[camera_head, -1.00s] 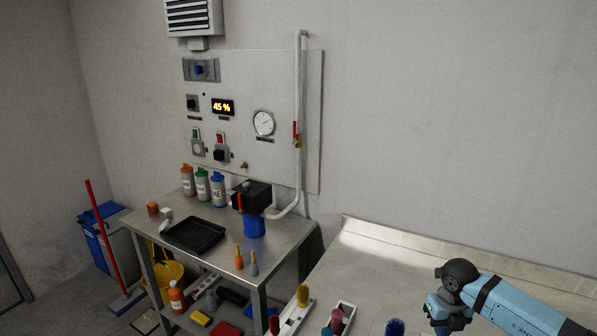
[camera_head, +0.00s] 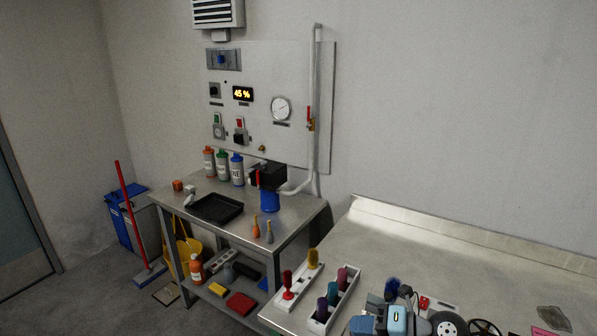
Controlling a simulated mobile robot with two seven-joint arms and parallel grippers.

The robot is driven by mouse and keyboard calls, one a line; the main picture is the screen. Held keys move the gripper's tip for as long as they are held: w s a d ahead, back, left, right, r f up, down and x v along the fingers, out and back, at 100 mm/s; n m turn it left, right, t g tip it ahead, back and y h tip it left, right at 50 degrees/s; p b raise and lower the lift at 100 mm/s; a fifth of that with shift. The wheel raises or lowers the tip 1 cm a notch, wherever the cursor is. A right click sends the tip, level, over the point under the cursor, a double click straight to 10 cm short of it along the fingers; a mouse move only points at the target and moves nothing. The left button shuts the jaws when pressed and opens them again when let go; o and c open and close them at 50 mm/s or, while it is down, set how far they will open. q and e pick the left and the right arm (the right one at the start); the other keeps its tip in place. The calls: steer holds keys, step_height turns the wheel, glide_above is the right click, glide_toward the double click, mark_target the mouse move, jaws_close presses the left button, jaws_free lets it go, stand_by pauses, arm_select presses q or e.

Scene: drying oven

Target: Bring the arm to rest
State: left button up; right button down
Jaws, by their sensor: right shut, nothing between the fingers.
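My right gripper (camera_head: 378,308) shows at the bottom edge of the head view, right of the middle, low over the front part of the pale bench. It is shut with nothing seen between its fingers. Light blue and dark parts of my right arm show around it, and the rest is cut off by the frame's bottom edge. A dark blue brush (camera_head: 392,286) appears just behind the gripper; whether they touch I cannot tell. My left gripper is not in view.
The bench (camera_head: 440,245) has a white holder (camera_head: 348,289) with coloured grips left of my gripper, and dark round items (camera_head: 484,327) to its right. Its back middle is clear. A steel table (camera_head: 290,220) with bottles and a black tray (camera_head: 216,209) stands at left.

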step_height(320, 180, up, 7)
steer(key=s+m+t+y, duration=0.1)
steer(key=s+m+t, duration=0.1)
steer(key=m+t, duration=0.55)
steer(key=s+d+m+t+h, duration=0.2)
steer(key=d+m+t+h, duration=0.6)
steer(key=m+h, duration=0.6)
steer(key=s+d+f+m+g+h, duration=0.3)
steer(key=s+d+f+m+g, duration=0.4)
steer(key=s+f+m+g, duration=0.35)
steer(key=s+a+f+g+y, duration=0.25)
steer(key=s+g, duration=0.45)
steer(key=s, duration=0.7)
arm_select(q)
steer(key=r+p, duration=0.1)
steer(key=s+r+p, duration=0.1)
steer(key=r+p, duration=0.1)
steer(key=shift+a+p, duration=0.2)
steer(key=shift+p, duration=0.1)
arm_select(e)
steer(key=w+a+f+t+y, duration=0.1)
steer(key=w+a+f+t, duration=0.1)
steer(key=w+f+t, duration=0.1)
steer(key=w+a+f+t+y, duration=0.1)
steer(key=w+a+f+t, duration=0.2)
steer(key=f+t, duration=0.2)
step_height(320, 180, down, 3)
steer(key=shift+w+a+r+n+y, duration=0.15)
steer(key=shift+a+n+y, duration=0.1)
steer(key=shift+n+y, duration=0.15)
